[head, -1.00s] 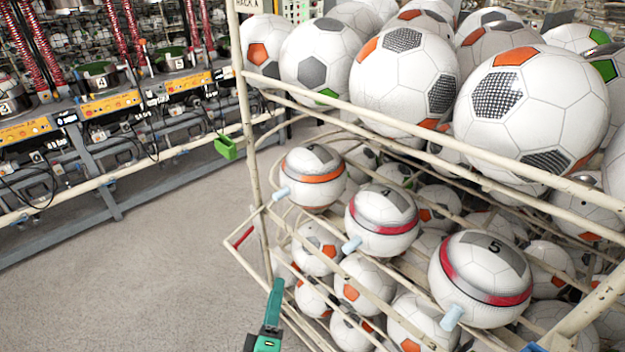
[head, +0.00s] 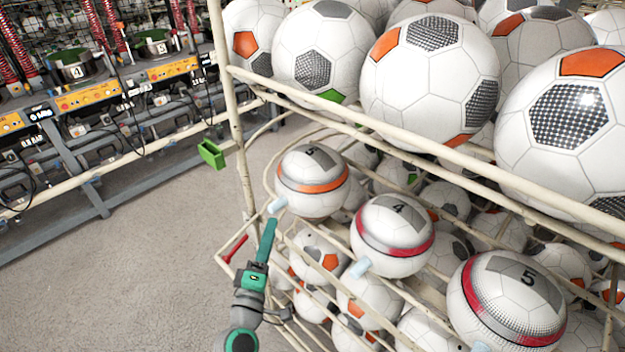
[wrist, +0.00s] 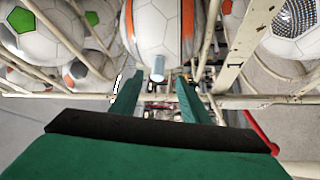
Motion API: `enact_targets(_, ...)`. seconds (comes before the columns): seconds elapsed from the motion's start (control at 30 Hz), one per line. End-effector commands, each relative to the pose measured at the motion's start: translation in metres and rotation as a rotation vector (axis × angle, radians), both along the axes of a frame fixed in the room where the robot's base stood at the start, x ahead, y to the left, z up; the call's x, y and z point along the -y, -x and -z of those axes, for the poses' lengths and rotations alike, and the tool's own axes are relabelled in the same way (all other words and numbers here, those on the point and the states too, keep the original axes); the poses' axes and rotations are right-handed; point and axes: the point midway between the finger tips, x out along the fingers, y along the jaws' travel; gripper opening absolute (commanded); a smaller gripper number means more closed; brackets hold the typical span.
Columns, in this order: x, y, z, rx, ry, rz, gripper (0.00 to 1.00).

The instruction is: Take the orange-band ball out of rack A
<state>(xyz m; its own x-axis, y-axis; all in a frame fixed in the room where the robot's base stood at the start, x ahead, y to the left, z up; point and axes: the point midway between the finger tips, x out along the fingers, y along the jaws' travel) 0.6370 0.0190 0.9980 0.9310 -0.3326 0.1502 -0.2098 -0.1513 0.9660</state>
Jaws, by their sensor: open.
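The orange-band ball (head: 312,181) is white with an orange stripe and a grey patch. It rests at the left end of the front row of rack A (head: 236,130), with a pale blue peg (head: 277,204) sticking out toward me. My gripper (head: 268,240) is just below and in front of this ball. In the wrist view the ball (wrist: 160,30) is ahead at top centre with its peg (wrist: 157,69). My green fingers (wrist: 158,98) are apart, one on each side below the peg. I see no contact with the ball.
Two red-band balls, marked 4 (head: 392,236) and 5 (head: 507,299), sit to the right in the same row. Rack rails run above and below the row. A red handle (head: 235,249) and a green box (head: 211,154) are at the left. The floor left of the rack is clear.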

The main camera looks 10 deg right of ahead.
Motion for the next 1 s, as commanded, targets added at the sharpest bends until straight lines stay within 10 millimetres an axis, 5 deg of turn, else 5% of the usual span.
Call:
enact_targets(0.6,0.021,-0.059,-0.013,0.000,-0.002,0.000,0.42)
enact_targets(0.93,0.023,-0.064,-0.014,0.000,0.000,0.000,0.42)
enact_targets(1.0,0.023,-0.064,-0.014,0.000,0.000,0.000,0.25)
